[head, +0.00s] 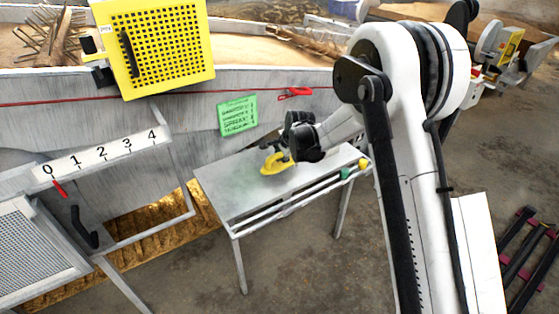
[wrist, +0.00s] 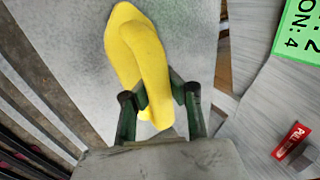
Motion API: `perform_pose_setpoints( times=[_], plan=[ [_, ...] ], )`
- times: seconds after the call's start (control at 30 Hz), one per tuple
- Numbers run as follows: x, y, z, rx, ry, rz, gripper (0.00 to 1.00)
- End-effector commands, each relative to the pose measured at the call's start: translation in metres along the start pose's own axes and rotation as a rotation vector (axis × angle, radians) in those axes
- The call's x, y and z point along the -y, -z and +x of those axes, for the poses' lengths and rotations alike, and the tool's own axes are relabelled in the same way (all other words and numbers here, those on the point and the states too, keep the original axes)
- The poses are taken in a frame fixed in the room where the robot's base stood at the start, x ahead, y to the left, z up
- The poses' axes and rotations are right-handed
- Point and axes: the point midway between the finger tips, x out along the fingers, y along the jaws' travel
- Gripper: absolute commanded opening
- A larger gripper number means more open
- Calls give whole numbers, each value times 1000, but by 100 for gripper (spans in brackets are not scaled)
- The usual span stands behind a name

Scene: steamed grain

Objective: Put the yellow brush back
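The yellow brush (head: 275,164) is at my gripper (head: 288,157), over the grey table (head: 225,182) in the head view. In the wrist view the brush (wrist: 150,60) has a rounded arched handle. The green-black fingers of my gripper (wrist: 158,88) reach in on both sides of it and appear closed on it. Their tips are partly hidden by the brush. I cannot tell whether the brush touches the tabletop.
A rail along the table's front holds a green item (head: 345,173) and a yellow item (head: 362,164). Behind stand a grey wall with a green sign (head: 238,115) and a red-handled item (head: 295,92). A yellow perforated box (head: 155,45) is at upper left. The table's left part is clear.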

Motion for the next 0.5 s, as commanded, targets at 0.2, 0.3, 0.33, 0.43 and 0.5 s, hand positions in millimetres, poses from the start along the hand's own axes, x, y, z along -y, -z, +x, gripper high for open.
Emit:
perform_pose_setpoints(
  times=[0.2, 0.3, 0.33, 0.43, 0.5],
  plan=[
    [-5, 0, 9, 0, 0, 0, 0],
    [-5, 0, 9, 0, 0, 0, 0],
    [-5, 0, 9, 0, 0, 0, 0],
    [-6, 0, 11, 0, 0, 0, 7],
    [-6, -1, 10, 0, 0, 0, 16]
  ],
)
